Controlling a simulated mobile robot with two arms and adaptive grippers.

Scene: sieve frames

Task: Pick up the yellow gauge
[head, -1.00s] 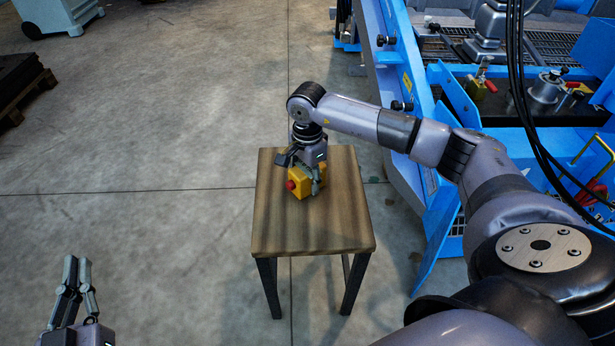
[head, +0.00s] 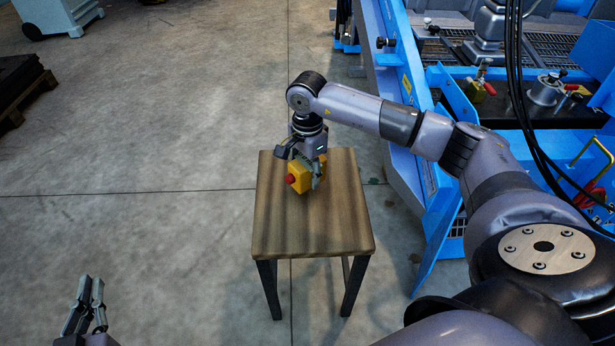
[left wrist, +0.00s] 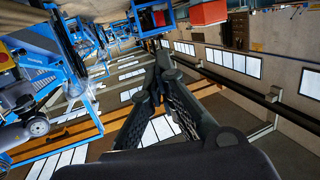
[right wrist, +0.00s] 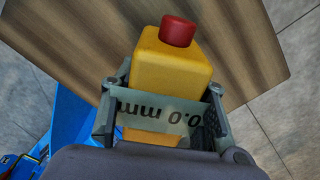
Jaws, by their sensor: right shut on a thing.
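The yellow gauge (head: 300,179) is a yellow block with a red knob, at the stool top in the head view. In the right wrist view the gauge (right wrist: 172,72) sits between the fingers, red knob away from the palm. A pale plate marked "0.0 mm" crosses in front of it. My right gripper (head: 308,176) is shut on the gauge, which looks slightly tilted and near or just above the wood; the exact gap is unclear. My left gripper (head: 91,281) is empty, at the lower left; its fingertips (left wrist: 163,58) come together in the left wrist view.
The wooden stool (head: 315,228) has a bare top around the gauge. A blue machine frame (head: 440,235) stands to its right, with fittings on it. The concrete floor on the left is clear, with a dark pallet (head: 22,88) at the far left.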

